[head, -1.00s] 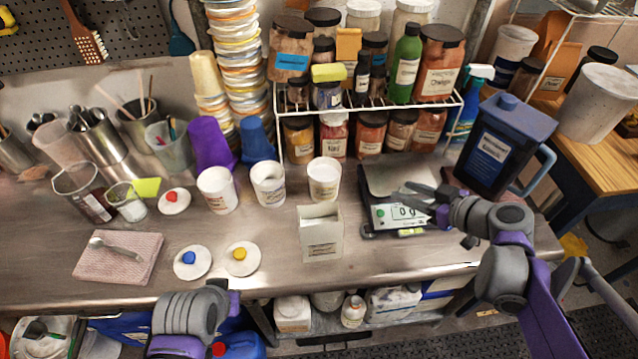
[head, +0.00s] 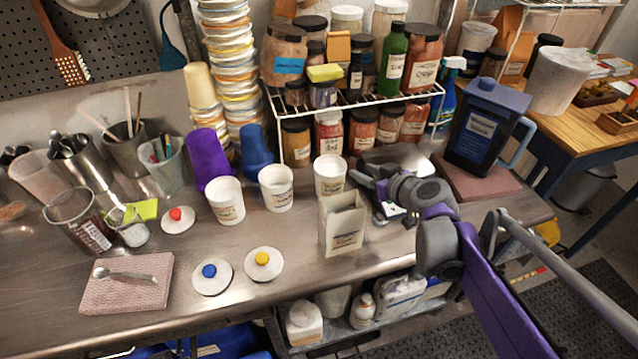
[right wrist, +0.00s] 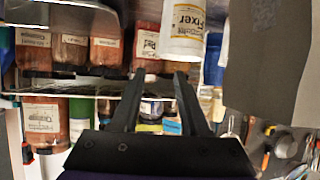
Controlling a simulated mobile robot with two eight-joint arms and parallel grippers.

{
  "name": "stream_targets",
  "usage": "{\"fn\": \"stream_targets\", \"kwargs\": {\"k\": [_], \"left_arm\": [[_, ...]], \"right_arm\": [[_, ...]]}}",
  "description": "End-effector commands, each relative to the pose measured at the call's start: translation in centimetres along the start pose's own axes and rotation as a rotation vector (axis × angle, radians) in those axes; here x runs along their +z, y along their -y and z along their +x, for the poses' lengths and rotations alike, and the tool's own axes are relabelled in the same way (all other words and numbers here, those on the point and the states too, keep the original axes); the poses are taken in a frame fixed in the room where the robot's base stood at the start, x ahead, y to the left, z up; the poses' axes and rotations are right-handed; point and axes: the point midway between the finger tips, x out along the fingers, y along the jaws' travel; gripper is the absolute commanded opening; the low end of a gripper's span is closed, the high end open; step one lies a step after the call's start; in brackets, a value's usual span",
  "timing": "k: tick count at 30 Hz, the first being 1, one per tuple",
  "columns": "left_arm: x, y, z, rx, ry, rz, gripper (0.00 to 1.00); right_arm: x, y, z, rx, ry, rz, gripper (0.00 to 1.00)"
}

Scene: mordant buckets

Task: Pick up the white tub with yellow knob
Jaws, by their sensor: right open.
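A round white lid with a yellow knob (head: 263,263) lies flat on the steel bench, near the front edge. No tub wears a yellow knob. Three uncovered white tubs stand further back: the left tub (head: 225,202), the middle tub (head: 276,189) and the right tub (head: 330,174). My right gripper (head: 360,176) is open and empty, just right of the right tub and behind the open box. In the right wrist view my right gripper (right wrist: 155,76) has its fingers apart, with a white tub labelled Fixer (right wrist: 185,28) beyond them. My left gripper is out of view.
A lid with a blue knob (head: 211,276) and one with a red knob (head: 177,218) lie on the bench. A pale open box (head: 343,224) stands before the right tub. A wire rack of jars (head: 365,100) is behind. A blue jug (head: 488,125) stands at the right.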

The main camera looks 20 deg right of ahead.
Motion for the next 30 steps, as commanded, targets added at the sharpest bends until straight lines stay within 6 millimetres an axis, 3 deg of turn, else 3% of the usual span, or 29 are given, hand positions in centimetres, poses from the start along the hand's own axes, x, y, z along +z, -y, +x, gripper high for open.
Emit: {"fn": "stream_targets", "kwargs": {"k": [6, 13, 21, 30], "left_arm": [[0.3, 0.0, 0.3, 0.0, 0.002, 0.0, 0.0], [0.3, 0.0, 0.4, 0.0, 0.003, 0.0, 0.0], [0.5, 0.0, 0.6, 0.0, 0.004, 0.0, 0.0], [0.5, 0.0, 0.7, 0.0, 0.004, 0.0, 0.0]], "right_arm": [[0.0, 0.1, 3.5, -0.003, 0.0, -0.001, 0.45], [0.0, 0.1, 5.3, -0.003, 0.0, -0.002, 0.45], [0.0, 0.1, 9.2, -0.003, 0.0, -0.002, 0.45], [0.0, 0.1, 9.8, -0.002, 0.0, -0.002, 0.45]]}}
